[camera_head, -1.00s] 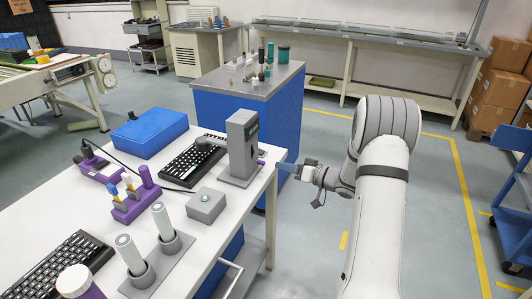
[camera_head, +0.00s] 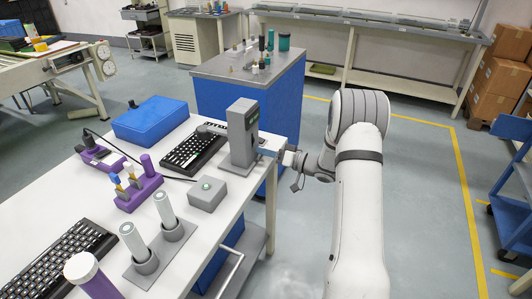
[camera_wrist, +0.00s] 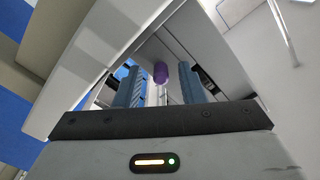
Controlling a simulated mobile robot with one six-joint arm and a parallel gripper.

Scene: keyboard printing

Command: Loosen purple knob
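The purple knob (camera_wrist: 161,72) shows in the wrist view as a small rounded piece on a thin pale shaft. It appears between the two blue-grey fingers of my gripper (camera_wrist: 156,68), with gaps on both sides. My gripper is open. In the head view my gripper (camera_head: 265,150) is level with the right side of the upright grey device (camera_head: 243,135), fingers pointing left toward it. The knob is hidden there behind my gripper. The wrist view does not show clearly how deep the knob sits between the fingers.
A blue cabinet (camera_head: 285,105) stands behind.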

